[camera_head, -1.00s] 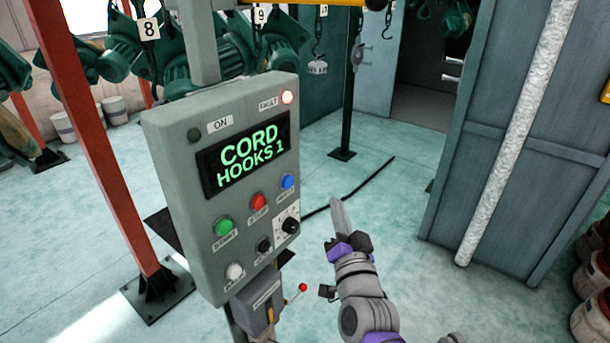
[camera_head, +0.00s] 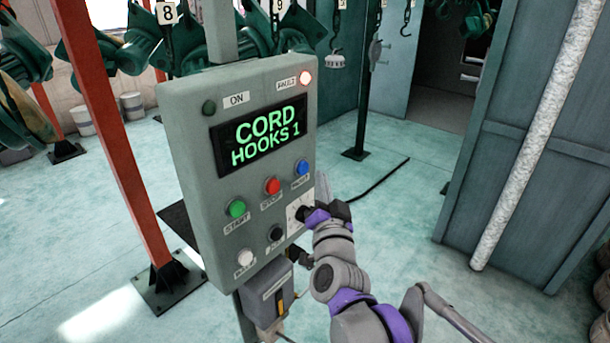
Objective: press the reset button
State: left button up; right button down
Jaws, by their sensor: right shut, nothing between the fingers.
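The grey control panel (camera_head: 178,150) stands tilted in view, with a green START button (camera_head: 236,209), a red STOP button (camera_head: 272,186) and a blue button (camera_head: 302,168) in a row. A white button (camera_head: 246,258) and a black button (camera_head: 276,233) sit below. The small labels are blurred, so I cannot tell for sure which is reset. My right gripper (camera_head: 322,188) is shut and empty at the panel's right edge, just right of and below the blue button. It partly hides the dial (camera_head: 302,212); contact cannot be told. My left gripper is not in view.
A red post (camera_head: 115,140) stands left. A grey cabinet (camera_head: 525,150) stands right. A black cable (camera_head: 380,184) lies on the open floor behind the panel.

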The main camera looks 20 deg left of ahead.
aim_at(309, 166)
jog(key=shift+w+a, duration=0.2)
jog(key=shift+a, duration=0.45)
jog(key=shift+w+a, duration=0.1)
jog(key=shift+a, duration=0.05)
dwell(1.5)
jog(key=shift+a, duration=0.25)
jog(key=shift+w+a+b, duration=0.2)
jog(key=shift+a+b, duration=0.1)
jog(key=shift+a, duration=0.1)
dwell(0.7)
jog(key=shift+d, duration=0.15)
jog(key=shift+s+d, duration=0.25)
jog(key=shift+d, duration=0.4)
